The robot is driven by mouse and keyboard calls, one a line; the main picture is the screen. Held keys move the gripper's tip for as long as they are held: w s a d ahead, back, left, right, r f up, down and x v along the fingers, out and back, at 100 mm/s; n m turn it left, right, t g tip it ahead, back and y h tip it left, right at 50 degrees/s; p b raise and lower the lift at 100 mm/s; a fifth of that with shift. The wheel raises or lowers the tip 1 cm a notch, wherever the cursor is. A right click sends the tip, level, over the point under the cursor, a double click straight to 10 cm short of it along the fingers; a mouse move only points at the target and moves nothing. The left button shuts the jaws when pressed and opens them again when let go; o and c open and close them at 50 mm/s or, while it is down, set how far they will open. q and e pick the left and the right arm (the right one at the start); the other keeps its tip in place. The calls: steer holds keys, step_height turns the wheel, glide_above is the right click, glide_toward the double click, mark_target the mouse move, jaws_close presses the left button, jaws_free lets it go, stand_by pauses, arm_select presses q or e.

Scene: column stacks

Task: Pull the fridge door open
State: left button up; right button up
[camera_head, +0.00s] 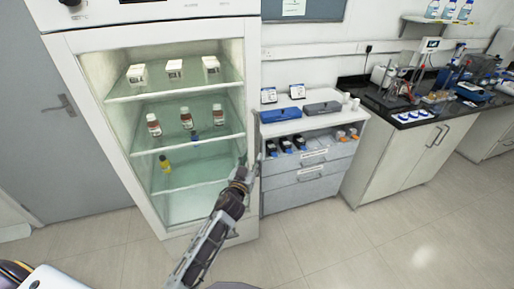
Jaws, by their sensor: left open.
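The fridge (150,22) is a tall white cabinet on the left side of the head view. Its door (92,110) has a white frame around a large glass pane and looks shut, with the shelves showing through it. My left gripper (244,164) is open at the right edge of the door, about level with the lower shelves. It partly hides that edge, and I cannot tell whether it touches the door or a handle. My right gripper is not in view.
White boxes (174,68), several bottles (186,118) and a yellow vial (165,163) stand on the fridge shelves. A drawer cabinet (308,178) stands close to the fridge's right. A black-topped bench (405,105) is further right. The tiled floor (340,245) in front is clear.

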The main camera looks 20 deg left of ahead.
mark_target(256, 149)
arm_select(q)
steer(key=shift+w+p, duration=0.3)
steer(key=shift+w, duration=3.95)
steer(key=shift+c, duration=0.2)
jaws_close()
